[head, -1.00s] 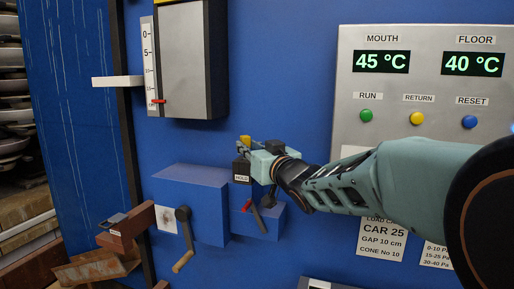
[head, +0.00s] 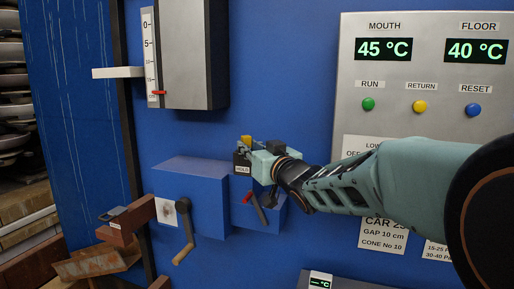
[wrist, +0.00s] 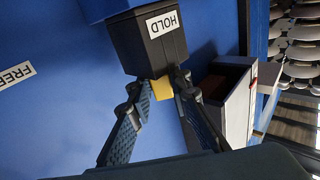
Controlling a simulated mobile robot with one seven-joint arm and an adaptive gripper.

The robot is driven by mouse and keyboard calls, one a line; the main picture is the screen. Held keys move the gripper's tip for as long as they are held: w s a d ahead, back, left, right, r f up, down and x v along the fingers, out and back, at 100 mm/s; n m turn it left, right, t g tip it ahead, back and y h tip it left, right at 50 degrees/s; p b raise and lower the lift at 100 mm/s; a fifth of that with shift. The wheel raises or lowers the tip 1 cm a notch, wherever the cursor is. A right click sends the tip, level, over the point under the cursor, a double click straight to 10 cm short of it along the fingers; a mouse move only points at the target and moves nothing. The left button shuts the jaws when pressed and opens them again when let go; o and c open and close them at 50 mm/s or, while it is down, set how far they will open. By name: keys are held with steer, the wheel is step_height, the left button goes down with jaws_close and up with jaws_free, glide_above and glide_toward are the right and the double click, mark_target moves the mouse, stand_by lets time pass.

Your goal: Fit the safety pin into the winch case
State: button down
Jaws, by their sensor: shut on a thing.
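The safety pin, taken to be the small yellow piece (head: 246,141), shows at my gripper's tips; in the wrist view its yellow part (wrist: 162,88) sits between the fingertips. My gripper (head: 253,154) is shut on it; its fingers also show in the wrist view (wrist: 158,92). A dark block labelled HOLD (head: 242,168) is right by the fingertips, and appears large in the wrist view (wrist: 150,42). The pin's far end is hidden, so I cannot tell whether it is inside the block. The blue winch case (head: 190,200) with a crank (head: 185,232) is below and left.
A smaller blue box with a red-tipped lever (head: 255,208) is just below my gripper. A grey cabinet (head: 190,55) with a scale hangs above left. A control panel (head: 435,95) is at right. A FREE label (wrist: 15,76) shows in the wrist view.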

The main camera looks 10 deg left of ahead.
steer(key=c, duration=1.7)
jaws_free()
steer(key=shift+s+d+f, duration=0.1)
steer(key=v, duration=0.7)
steer(key=shift+s+d, duration=0.1)
steer(key=shift+s, duration=0.05)
